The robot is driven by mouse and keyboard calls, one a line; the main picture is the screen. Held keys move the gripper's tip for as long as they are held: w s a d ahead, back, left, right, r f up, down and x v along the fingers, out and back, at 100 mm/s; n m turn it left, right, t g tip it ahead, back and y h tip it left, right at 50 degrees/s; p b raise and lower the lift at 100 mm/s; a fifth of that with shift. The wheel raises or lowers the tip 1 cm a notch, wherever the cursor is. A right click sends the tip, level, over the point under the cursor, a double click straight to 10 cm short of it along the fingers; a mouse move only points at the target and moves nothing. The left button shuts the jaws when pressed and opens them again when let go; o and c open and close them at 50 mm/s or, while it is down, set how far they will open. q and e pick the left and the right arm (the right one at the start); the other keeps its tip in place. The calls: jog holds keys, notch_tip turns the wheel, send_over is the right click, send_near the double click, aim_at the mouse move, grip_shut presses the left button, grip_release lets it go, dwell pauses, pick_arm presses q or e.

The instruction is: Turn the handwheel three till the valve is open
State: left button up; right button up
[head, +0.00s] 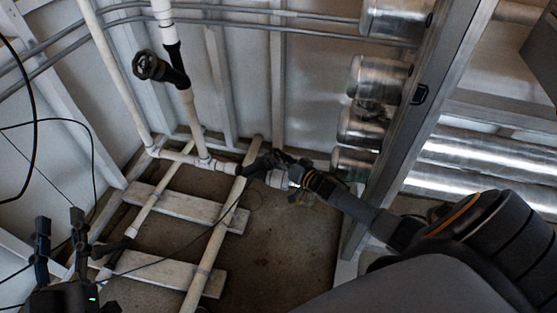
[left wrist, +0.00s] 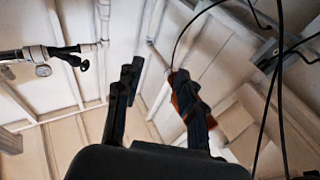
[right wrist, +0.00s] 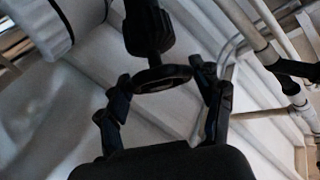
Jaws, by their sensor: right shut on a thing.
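A black handwheel (right wrist: 160,79) on a black valve body (right wrist: 148,28) shows in the right wrist view. My right gripper (right wrist: 163,88) has its two fingers on opposite sides of this wheel and is shut on it. In the head view my right gripper (head: 278,166) is low at the pipes, and the wheel it holds cannot be made out there. Another black handwheel (head: 147,66) stands on a pipe at the upper left, clear of both grippers. My left gripper (head: 60,232) is open and empty at the lower left; its spread fingers also show in the left wrist view (left wrist: 155,95). No wheel number is readable.
White pipes (head: 205,262) run along the floor and up the wall. Metal cylinders (head: 380,80) stand behind a steel post (head: 420,110) at the right. Thin black cables (head: 92,150) hang near my left gripper.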

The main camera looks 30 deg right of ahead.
pick_arm(q)
jog(key=shift+s+r+t, duration=0.1)
jog(key=shift+r+t, duration=0.2)
jog(key=shift+r, duration=0.2)
pick_arm(e)
jog(key=shift+a, duration=0.2)
jog(key=o, duration=1.1)
jog(key=shift+w, duration=0.1)
